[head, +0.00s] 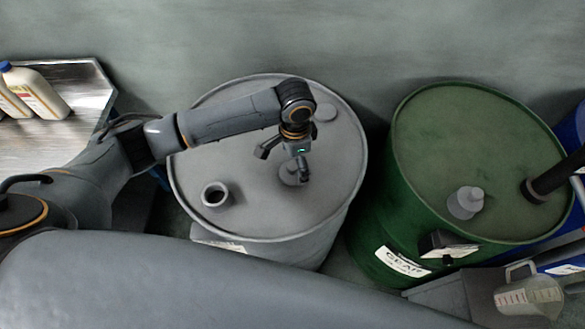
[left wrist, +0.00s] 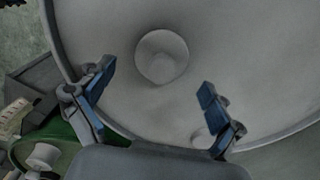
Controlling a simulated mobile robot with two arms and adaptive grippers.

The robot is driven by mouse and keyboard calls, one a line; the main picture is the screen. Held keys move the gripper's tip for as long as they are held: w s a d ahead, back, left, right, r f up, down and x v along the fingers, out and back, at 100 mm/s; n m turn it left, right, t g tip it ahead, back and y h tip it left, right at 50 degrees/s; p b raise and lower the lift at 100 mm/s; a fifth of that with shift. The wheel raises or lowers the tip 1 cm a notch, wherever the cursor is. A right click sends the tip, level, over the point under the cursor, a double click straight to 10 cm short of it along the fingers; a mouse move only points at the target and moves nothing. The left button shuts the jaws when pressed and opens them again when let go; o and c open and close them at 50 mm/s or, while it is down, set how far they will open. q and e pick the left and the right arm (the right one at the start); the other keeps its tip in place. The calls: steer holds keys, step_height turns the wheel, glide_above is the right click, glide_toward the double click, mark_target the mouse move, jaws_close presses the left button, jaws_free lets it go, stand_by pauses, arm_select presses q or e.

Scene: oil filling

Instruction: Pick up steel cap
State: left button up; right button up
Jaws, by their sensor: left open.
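The steel cap is a round grey disc (head: 287,174) on top of the grey drum (head: 250,110), partly covered by my left gripper in the head view. In the left wrist view the cap (left wrist: 162,57) lies just beyond and between the fingertips, with drum top showing around it. My left gripper (head: 286,164) is over the drum, pointing down. Its blue-padded fingers (left wrist: 156,80) are wide apart and nothing is between them. I see no contact with the cap. My right gripper is not in view.
The grey drum also has an open ringed neck (head: 215,195) and a second flat disc (head: 325,111). A green drum (head: 470,120) stands to the right with a grey spout (head: 465,203) and a black pipe (head: 556,178). A measuring jug (head: 530,298) is at lower right. Bottles (head: 38,95) stand on a metal table.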

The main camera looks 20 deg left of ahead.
mark_target(293, 165)
arm_select(q)
steer(key=shift+s+a+f+p, duration=0.15)
steer(key=shift+f+p, duration=0.2)
steer(key=shift+f, duration=1.55)
steer(key=c, duration=1.3)
steer(key=shift+r, duration=0.1)
steer(key=shift+c, duration=0.9)
steer(key=shift+r, duration=0.1)
